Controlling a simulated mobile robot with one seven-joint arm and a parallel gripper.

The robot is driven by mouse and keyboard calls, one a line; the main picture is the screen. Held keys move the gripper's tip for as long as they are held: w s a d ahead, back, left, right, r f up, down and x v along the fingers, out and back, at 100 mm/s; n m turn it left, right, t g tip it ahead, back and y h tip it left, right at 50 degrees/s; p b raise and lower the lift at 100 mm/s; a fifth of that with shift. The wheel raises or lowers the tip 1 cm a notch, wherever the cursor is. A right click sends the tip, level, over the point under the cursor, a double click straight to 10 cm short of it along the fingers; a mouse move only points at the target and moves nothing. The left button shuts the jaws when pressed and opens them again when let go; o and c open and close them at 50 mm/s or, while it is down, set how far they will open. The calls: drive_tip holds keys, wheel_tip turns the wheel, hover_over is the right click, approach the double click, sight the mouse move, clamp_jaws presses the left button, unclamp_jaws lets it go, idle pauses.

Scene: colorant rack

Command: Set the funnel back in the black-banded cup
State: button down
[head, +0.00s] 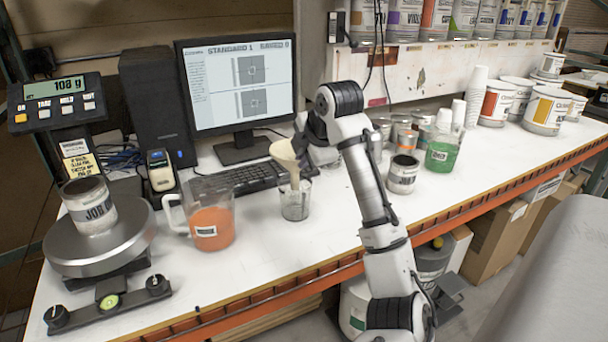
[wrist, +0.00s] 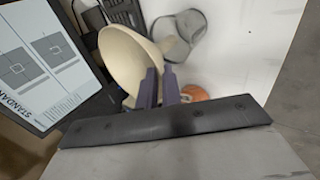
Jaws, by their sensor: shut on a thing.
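The cream funnel (head: 284,153) is in my gripper (head: 299,146), its wide mouth tilted up and its stem pointing down. In the wrist view, the two purple fingers (wrist: 160,88) are shut on the edge of the funnel (wrist: 125,58). A small clear cup (head: 295,206) stands on the bench below the funnel, and the stem end overlaps its rim in the head view. I cannot tell whether the stem is inside it. A clear cup also shows beside the funnel in the wrist view (wrist: 184,30).
A jug of orange liquid (head: 212,228) stands left of the clear cup. The keyboard (head: 245,178) and monitor (head: 238,80) are behind. A labelled can (head: 402,178) and a green-filled jug (head: 441,155) stand right of my arm.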

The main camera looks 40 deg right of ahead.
wheel_tip(320, 180, down, 6)
drive_tip(key=shift+r+p, duration=0.25)
drive_tip(key=shift+p, duration=0.2)
drive_tip(key=shift+f+b, duration=0.45)
drive_tip(key=shift+f, duration=0.2)
drive_tip(key=c, duration=1.6)
unclamp_jaws()
drive_tip(key=shift+r, duration=0.1)
